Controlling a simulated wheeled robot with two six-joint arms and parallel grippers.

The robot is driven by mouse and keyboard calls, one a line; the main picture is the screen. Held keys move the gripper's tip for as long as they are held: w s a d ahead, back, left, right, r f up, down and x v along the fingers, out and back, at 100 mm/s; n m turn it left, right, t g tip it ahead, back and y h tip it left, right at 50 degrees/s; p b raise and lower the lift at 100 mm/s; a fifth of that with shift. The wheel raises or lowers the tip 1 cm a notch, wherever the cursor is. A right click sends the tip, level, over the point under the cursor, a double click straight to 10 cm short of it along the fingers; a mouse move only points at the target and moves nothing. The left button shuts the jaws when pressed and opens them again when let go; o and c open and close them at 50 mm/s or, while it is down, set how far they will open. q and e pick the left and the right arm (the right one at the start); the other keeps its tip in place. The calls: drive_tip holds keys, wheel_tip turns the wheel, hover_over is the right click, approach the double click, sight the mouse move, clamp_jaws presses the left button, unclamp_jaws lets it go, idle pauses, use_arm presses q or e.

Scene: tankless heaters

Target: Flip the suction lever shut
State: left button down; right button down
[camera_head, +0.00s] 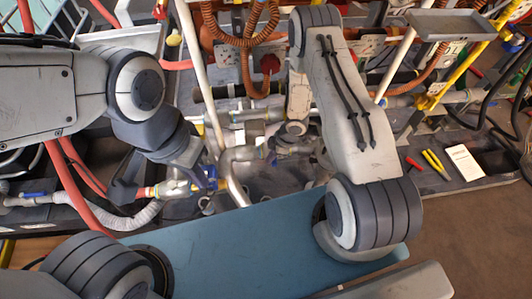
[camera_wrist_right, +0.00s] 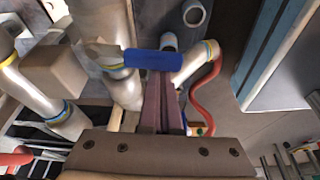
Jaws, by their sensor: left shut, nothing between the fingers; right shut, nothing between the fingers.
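A blue lever handle (camera_wrist_right: 152,59) on a valve lies crosswise in the right wrist view, beside pale metal pipes. My right gripper (camera_wrist_right: 161,84) is shut and empty, its fingertips right at the handle's lower edge. I cannot tell whether they touch it. In the head view the right arm folds down over the pipes at centre, and its fingertips are hard to make out. A blue valve part (camera_head: 209,177) shows left of centre there.
Metal pipes (camera_head: 240,155) and red hoses (camera_wrist_right: 205,95) crowd the space around the grippers. A blue panel (camera_head: 270,235) lies in front. Pliers (camera_head: 434,162) and a white card (camera_head: 464,162) lie at the right. Open floor (camera_head: 470,245) is at lower right.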

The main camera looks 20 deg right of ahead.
drive_tip(key=shift+s+d, duration=0.15)
drive_tip(key=shift+d, duration=0.15)
idle(0.5)
drive_tip(key=shift+d+r+p, duration=0.1)
drive_tip(key=shift+p, duration=0.2)
drive_tip(key=p+v, duration=0.2)
drive_tip(key=v, duration=0.5)
drive_tip(key=shift+r, duration=0.1)
